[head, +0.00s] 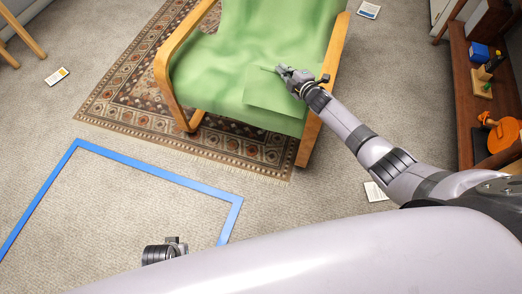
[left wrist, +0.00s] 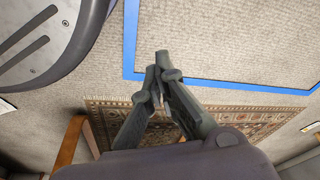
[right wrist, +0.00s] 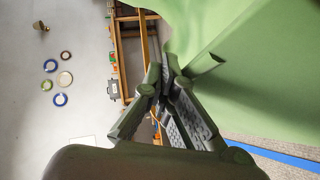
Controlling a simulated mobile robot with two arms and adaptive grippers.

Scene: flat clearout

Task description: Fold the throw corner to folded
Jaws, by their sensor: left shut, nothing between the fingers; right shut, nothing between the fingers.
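A green throw (head: 225,60) covers the seat and back of a wooden armchair (head: 170,80). A squarish flap of the throw (head: 268,92) lies on the front right of the seat, with a straight left edge. My right gripper (head: 280,68) is shut and empty at the flap's upper edge; I cannot tell whether it touches the cloth. In the right wrist view the throw (right wrist: 270,60) fills the right side, beside the shut fingers (right wrist: 168,62). My left gripper (head: 175,243) is low in the head view, away from the chair; its fingers (left wrist: 158,62) are shut and empty.
The chair stands on a patterned rug (head: 120,115). A blue outline (head: 150,163) marks the carpet in front. A wooden shelf (head: 465,90) with several objects is at the right. Cards (head: 57,76) lie on the floor. Carpet inside the outline is clear.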

